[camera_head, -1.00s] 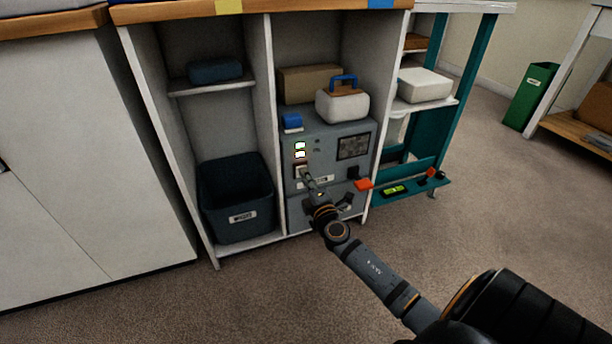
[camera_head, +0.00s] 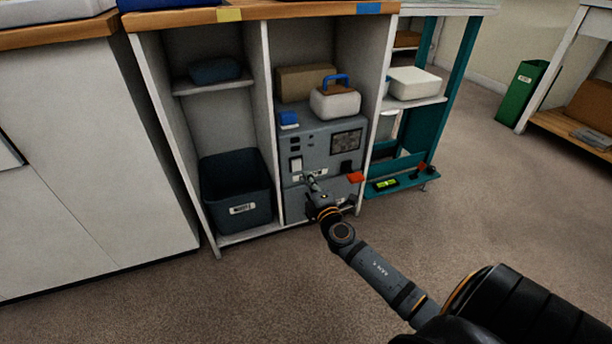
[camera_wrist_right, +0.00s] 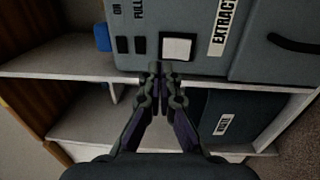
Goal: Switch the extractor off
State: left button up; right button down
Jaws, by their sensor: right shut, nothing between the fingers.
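The extractor (camera_head: 325,140) is a grey box in the middle bay of the bench; its label is partly cut off in the right wrist view (camera_wrist_right: 222,25). A white rocker switch (camera_head: 296,164) sits on its front and shows in the right wrist view (camera_wrist_right: 177,48). Two small indicators (camera_head: 295,143) above it are dark; in the right wrist view they are dark too (camera_wrist_right: 131,44). My right gripper (camera_head: 309,178) is shut and empty. In the right wrist view its fingertips (camera_wrist_right: 160,68) are just below the switch; I cannot tell whether they touch. My left gripper is out of view.
A dark waste bin (camera_head: 238,195) stands in the left bay. A white case with a blue handle (camera_head: 335,103) and a blue block (camera_head: 288,119) sit on the extractor. A teal stand (camera_head: 405,186) with small items is to the right. Open carpet lies in front.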

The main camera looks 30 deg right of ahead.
jog(key=v, duration=0.6)
jog(key=shift+s+r+p, duration=0.4)
jog(key=shift+r, duration=0.25)
jog(key=shift+a, duration=0.1)
